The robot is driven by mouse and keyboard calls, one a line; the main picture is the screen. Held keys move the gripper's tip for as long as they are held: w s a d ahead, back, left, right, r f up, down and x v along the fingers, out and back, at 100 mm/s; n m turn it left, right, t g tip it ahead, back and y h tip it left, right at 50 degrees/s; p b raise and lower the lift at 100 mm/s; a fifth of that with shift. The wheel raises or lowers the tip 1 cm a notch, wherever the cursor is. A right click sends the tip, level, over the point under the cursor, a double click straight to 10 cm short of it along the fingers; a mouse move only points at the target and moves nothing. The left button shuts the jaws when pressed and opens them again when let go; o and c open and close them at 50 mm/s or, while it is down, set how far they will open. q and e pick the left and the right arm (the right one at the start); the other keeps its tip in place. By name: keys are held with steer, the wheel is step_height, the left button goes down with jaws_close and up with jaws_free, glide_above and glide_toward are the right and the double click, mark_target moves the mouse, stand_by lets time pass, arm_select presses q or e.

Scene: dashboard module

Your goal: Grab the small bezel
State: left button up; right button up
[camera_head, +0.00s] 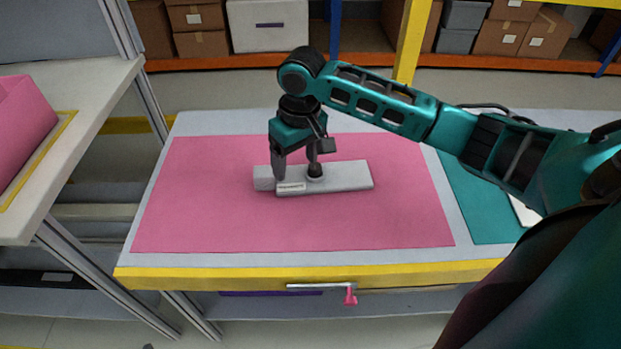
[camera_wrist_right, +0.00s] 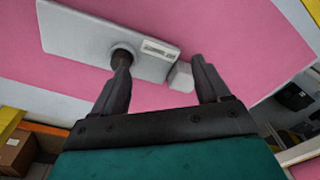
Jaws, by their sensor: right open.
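A long pale grey panel (camera_head: 345,178) with a small label lies on the pink mat; it also shows in the wrist view (camera_wrist_right: 85,32). A small grey block (camera_head: 262,178), also in the wrist view (camera_wrist_right: 181,77), sits at its left end. A round light ring (camera_head: 315,179) with a dark centre is on the panel, partly behind a finger in the wrist view. I cannot tell which small part is the bezel. My right gripper (camera_head: 297,170) points down over the panel with its fingers apart; it also shows in the wrist view (camera_wrist_right: 160,68). My left gripper is out of view.
The pink mat (camera_head: 200,215) is otherwise clear. A teal mat (camera_head: 470,205) lies on the right. The table has a yellow front edge (camera_head: 230,278). A pink bin (camera_head: 20,115) stands on the left bench. Shelves with boxes (camera_head: 195,18) are behind.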

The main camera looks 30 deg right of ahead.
steer(key=w+d+r+m, duration=0.2)
steer(key=d+r, duration=0.3)
steer(key=d, duration=0.1)
steer(key=b, duration=0.2)
glide_above(315, 166)
steer(key=shift+g+h, duration=0.3)
steer(key=shift+g, duration=0.1)
steer(key=f, duration=0.6)
steer(key=shift+w+d+f, duration=0.15)
steer(key=shift+d+f, duration=0.15)
steer(key=shift+f, duration=0.1)
steer(key=shift+a+f+b, duration=0.15)
steer(key=shift+f+b, duration=0.35)
steer(key=shift+f, duration=0.85)
steer(key=shift+a+f+b, duration=0.1)
steer(key=shift+f+b, duration=0.35)
steer(key=shift+f, duration=0.9)
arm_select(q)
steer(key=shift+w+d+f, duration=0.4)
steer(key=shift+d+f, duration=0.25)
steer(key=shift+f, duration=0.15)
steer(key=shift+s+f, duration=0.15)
arm_select(e)
steer(key=shift+r, duration=0.1)
steer(key=c, duration=1.2)
